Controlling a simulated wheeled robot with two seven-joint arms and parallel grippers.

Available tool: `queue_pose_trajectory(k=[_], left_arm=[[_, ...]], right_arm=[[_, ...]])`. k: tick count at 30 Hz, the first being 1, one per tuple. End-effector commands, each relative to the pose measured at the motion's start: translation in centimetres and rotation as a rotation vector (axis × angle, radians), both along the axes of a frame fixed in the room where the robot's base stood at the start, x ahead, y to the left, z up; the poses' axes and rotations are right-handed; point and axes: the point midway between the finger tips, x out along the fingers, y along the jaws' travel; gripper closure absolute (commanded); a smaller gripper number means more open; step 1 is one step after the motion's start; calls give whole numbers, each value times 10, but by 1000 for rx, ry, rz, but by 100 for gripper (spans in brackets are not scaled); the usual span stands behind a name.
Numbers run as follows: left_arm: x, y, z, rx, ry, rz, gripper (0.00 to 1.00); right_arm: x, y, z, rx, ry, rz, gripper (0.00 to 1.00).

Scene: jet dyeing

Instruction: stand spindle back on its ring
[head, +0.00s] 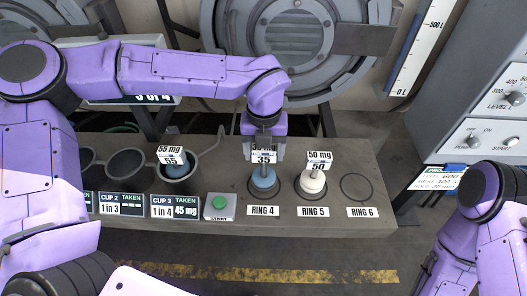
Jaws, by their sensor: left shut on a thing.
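My left gripper (264,148) points down over ring 4 and is shut on a spindle with a blue base (263,179). Its tag (264,158) reads 35, with the upper line partly covered by the fingers. The blue base is over the ring 4 outline; I cannot tell whether it touches the bench. A white spindle (313,182) with a 50 mg tag stands on ring 5. Ring 6 (357,188) is an empty drawn circle. My right gripper is out of view.
The grey bench (300,217) carries cup label plates and a green START button (219,203) left of ring 4. A large round machine door (295,45) stands behind. A control cabinet (480,110) is at the right.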

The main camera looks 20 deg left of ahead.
Motion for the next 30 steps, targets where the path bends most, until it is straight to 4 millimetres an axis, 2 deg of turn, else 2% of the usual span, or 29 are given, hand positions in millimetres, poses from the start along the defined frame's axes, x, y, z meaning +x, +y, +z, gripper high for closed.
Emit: queue_pose_trajectory(k=[4,15,16,18,26,30], left_arm=[[-1,1,-19,-1,2,1,90],[-1,1,-24,0,1,0,90],[-1,1,-24,0,1,0,23],[-1,1,-24,0,1,0,4],[-1,1,-23,0,1,0,4],[0,1,-11,0,-2,1,4]], right_arm=[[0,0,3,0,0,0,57],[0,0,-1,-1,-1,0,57],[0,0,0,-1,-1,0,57],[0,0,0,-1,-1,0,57],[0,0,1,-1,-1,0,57],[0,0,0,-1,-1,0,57]])
